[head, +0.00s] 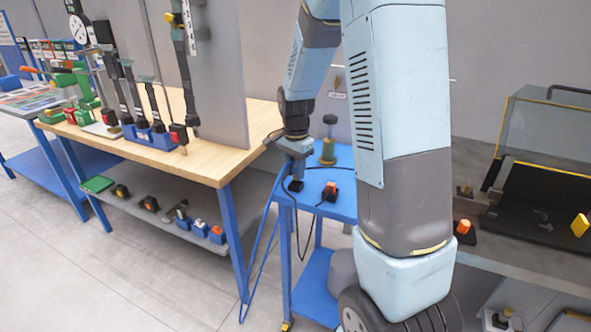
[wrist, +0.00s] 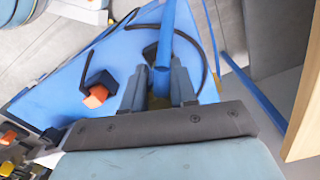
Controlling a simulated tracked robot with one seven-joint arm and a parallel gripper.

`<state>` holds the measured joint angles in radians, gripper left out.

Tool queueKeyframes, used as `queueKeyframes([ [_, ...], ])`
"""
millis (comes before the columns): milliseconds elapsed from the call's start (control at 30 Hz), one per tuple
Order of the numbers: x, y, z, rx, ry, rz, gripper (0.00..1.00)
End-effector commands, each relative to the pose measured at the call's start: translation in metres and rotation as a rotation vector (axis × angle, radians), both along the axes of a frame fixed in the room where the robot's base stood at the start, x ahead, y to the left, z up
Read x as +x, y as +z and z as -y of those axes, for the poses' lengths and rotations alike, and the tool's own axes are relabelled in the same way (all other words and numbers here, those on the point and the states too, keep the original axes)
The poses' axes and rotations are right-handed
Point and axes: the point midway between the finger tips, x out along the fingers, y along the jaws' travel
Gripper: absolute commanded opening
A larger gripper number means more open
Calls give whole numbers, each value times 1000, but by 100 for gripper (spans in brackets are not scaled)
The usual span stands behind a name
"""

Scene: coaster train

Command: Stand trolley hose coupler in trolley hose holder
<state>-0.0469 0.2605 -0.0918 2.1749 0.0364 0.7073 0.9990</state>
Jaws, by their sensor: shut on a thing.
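My gripper (head: 296,152) reaches down over the left part of the blue trolley top (head: 338,206). In the wrist view my gripper (wrist: 160,88) is shut on a blue tube-like piece (wrist: 164,52), which appears to be the hose coupler. A small black piece (head: 295,185) sits on the trolley top below my gripper. It shows in the wrist view (wrist: 150,50) partly behind the blue piece and looks like the holder. I cannot tell whether the coupler is inside it or only above it. The coupler's lower end is hidden.
An orange-topped black block (head: 330,191) stands to the right on the trolley, also in the wrist view (wrist: 96,96). A yellow-green post with a dark knob (head: 328,150) stands behind it. A blue hose (head: 263,240) hangs at left, near the wooden workbench (head: 225,165).

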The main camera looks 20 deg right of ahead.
Motion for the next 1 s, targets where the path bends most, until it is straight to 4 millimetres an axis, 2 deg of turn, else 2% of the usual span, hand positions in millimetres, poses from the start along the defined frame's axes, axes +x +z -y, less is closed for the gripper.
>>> queueKeyframes([
  [1000,0,-11,0,0,0,0,0],
])
